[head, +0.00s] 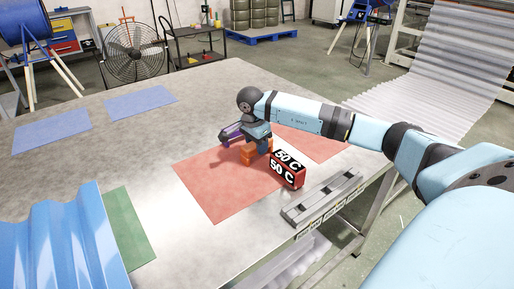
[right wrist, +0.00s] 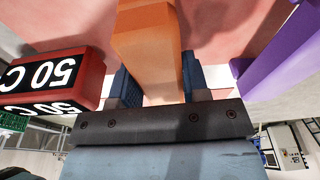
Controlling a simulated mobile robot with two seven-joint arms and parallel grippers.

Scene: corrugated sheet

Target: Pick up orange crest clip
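The orange crest clip (head: 248,157) stands on the red sheet (head: 213,185) in the head view, below my right gripper (head: 258,150). In the right wrist view the clip (right wrist: 148,48) fills the space between the two blue fingers (right wrist: 160,88). The fingers lie along its sides with no clear gap, so the gripper looks shut on it. Whether the clip is off the sheet I cannot tell. My left gripper is not in view.
A purple piece (head: 232,133) stands just left of the clip. A red block marked 50 C (head: 287,174) is close on its right. A grey metal rail (head: 322,196) lies near the table edge. A blue corrugated sheet (head: 60,245) is at the front left.

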